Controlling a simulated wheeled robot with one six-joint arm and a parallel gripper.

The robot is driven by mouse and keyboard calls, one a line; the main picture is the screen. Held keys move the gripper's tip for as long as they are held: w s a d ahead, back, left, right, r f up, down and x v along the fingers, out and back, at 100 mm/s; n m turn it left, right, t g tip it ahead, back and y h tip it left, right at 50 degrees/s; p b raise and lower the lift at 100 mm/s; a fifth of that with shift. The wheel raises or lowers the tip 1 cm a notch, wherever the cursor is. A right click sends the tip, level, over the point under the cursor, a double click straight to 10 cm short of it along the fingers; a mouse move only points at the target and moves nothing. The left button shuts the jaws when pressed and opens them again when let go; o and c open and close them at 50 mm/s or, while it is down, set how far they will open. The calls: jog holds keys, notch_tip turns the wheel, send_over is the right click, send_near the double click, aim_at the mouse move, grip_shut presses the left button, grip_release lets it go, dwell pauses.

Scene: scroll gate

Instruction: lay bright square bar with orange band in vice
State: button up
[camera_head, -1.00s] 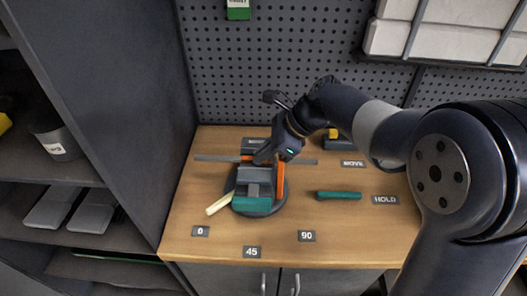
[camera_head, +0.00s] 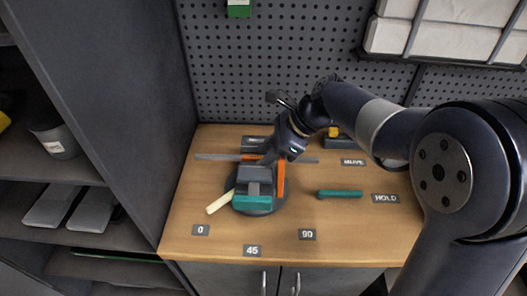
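A long bright grey bar (camera_head: 215,156) lies roughly crosswise at the back of the bench, behind the vice. The vice (camera_head: 252,203) has a grey block and a teal front part on a dark round base. An upright orange strip (camera_head: 281,178) stands at its right side, and a cream handle (camera_head: 220,203) sticks out front left. My gripper (camera_head: 270,157) points down at the middle of the bar, just behind the vice. Its fingers are too small and dark to tell whether they are shut on the bar.
A teal bar (camera_head: 339,194) lies right of the vice, near the HOLD label (camera_head: 385,198). Labels 0 (camera_head: 200,230), 45 (camera_head: 252,251) and 90 (camera_head: 307,234) mark the front of the bench. A dark cabinet side (camera_head: 115,100) rises at the left. The front right bench is clear.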

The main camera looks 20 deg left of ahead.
jog(key=v, duration=1)
jog(key=shift+r, duration=0.35)
jog(key=shift+d, duration=0.1)
